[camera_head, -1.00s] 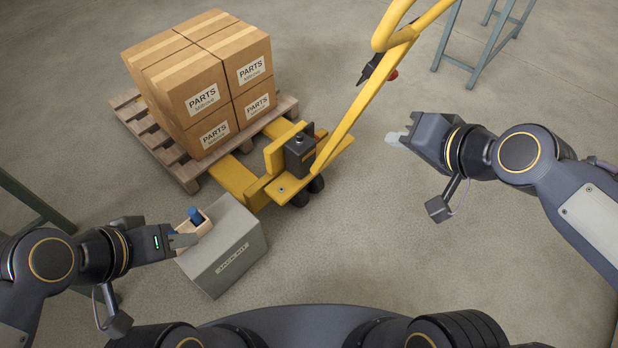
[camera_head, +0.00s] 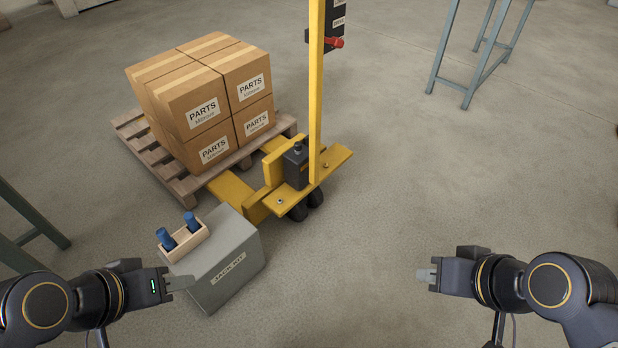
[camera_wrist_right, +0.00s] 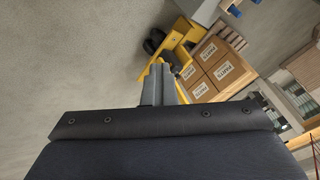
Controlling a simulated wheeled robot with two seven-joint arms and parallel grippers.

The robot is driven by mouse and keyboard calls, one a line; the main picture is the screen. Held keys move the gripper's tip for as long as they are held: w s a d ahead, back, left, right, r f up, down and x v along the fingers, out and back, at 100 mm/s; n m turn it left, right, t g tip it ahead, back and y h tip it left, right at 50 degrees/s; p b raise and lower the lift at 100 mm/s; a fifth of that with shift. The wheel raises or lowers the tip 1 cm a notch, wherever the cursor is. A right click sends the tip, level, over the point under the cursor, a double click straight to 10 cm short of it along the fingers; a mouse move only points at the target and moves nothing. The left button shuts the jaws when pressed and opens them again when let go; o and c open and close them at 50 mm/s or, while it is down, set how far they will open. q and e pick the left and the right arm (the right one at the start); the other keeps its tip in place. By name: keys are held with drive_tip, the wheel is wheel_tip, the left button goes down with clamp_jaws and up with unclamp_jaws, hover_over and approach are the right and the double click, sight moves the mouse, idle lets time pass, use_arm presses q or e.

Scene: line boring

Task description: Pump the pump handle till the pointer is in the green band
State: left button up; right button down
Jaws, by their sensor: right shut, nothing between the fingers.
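The yellow pump handle (camera_head: 317,100) of the pallet jack stands nearly upright; its top runs out of the head view. A dark box with a red lever (camera_head: 334,43) is by its upper part. The dark pump block (camera_head: 297,168) sits at its foot. I make out no pointer or green band. My right gripper (camera_head: 426,275) is shut and empty, well to the right of and nearer than the handle; its fingers also show in the right wrist view (camera_wrist_right: 161,85).
A grey box marked "JACK KIT" (camera_head: 232,268) holds a wooden tray (camera_head: 186,246) with two blue pieces. Parts cartons (camera_head: 200,110) stand on a wooden pallet (camera_head: 185,187) behind. A grey-green stand (camera_head: 470,85) is at the back right. The floor right of the jack is clear.

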drive_tip(key=s+d+f+t+y+b, duration=0.1)
drive_tip(key=s+d+f+b, duration=0.2)
drive_tip(key=f+b, duration=0.3)
drive_tip(key=s+d+f+t+b, duration=0.1)
drive_tip(key=s+d+f+b, duration=0.2)
drive_tip(key=f+b, duration=0.4)
drive_tip(key=shift+s+d+f+y+b, duration=0.3)
drive_tip(key=shift+s+d+y+b, duration=0.1)
drive_tip(key=shift+b, duration=0.8)
drive_tip(key=s+d+f+b, duration=0.1)
drive_tip(key=f+b, duration=0.1)
drive_tip(key=f, duration=0.3)
drive_tip(key=s+d+f+t+y+b, duration=0.1)
drive_tip(key=s+d+f+b, duration=0.1)
drive_tip(key=f, duration=0.3)
drive_tip(key=s+d+f+b, duration=0.1)
drive_tip(key=f+b, duration=0.3)
drive_tip(key=f, duration=0.1)
drive_tip(key=shift+s+d+f+t+y, duration=0.25)
drive_tip(key=shift+s+f+t+y, duration=0.05)
drive_tip(key=shift+f, duration=0.05)
